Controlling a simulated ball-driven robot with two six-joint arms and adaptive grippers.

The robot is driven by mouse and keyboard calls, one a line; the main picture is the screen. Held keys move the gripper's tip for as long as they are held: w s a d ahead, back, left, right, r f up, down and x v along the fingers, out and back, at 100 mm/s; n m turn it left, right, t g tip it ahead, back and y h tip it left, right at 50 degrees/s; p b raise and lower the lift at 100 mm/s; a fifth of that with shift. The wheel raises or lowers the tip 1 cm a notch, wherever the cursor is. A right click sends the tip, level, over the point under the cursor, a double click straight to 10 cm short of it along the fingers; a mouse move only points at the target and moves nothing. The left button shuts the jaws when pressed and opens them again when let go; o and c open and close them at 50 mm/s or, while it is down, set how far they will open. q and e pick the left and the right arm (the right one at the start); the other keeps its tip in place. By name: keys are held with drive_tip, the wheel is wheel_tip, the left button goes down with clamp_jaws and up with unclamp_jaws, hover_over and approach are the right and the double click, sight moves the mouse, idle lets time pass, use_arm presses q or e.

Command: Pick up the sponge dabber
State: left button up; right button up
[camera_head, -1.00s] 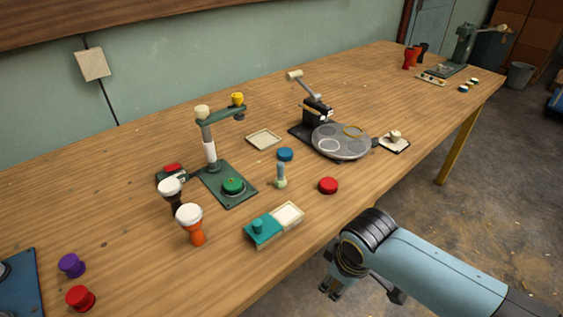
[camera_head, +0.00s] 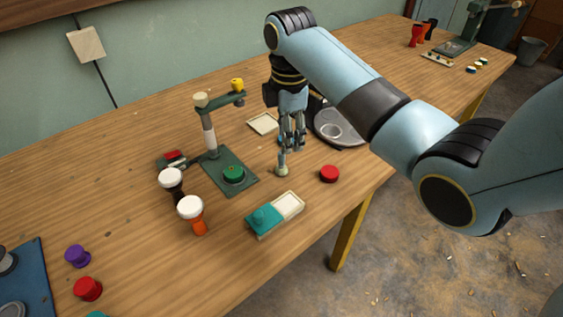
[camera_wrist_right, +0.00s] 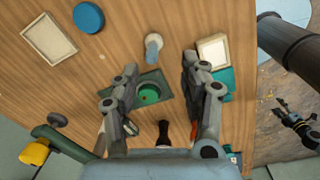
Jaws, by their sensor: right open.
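The sponge dabber (camera_head: 282,170) stands upright on the wooden table, with a pale green base and a slim grey-blue handle. My right gripper (camera_head: 291,148) hangs above it, fingers pointing down, and partly covers its handle in the head view. In the right wrist view the dabber (camera_wrist_right: 153,45) shows just ahead of the open, empty fingers (camera_wrist_right: 158,72), roughly in line with the gap between them. I cannot tell from these views whether a finger touches it. What looks like my left gripper (camera_wrist_right: 292,112) shows small over the floor in the wrist view; its jaws are unclear.
A red disc (camera_head: 329,174) lies right of the dabber. A teal-and-cream tray (camera_head: 274,220) is in front. A green press stand (camera_head: 228,178) and two white-topped goblet drums (camera_head: 191,209) stand left. A round grey plate (camera_head: 345,128) is behind. A blue disc (camera_wrist_right: 89,17) lies nearby.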

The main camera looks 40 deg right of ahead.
drive_tip(key=shift+w+d+r+n, duration=0.1)
drive_tip(key=shift+w+r+n, duration=0.4)
drive_tip(key=shift+w+r, duration=0.35)
drive_tip(key=shift+w, duration=0.1)
hover_over(282, 167)
drive_tip(key=w+d, duration=0.1)
drive_tip(key=shift+n, duration=0.3)
wheel_tip(282, 167, down, 5)
drive_tip(key=shift+r, duration=0.1)
drive_tip(key=f, duration=0.5)
drive_tip(key=shift+s+a+f+b, duration=0.1)
drive_tip(key=shift+a+f+b, duration=0.15)
drive_tip(key=shift+b, duration=0.05)
clamp_jaws()
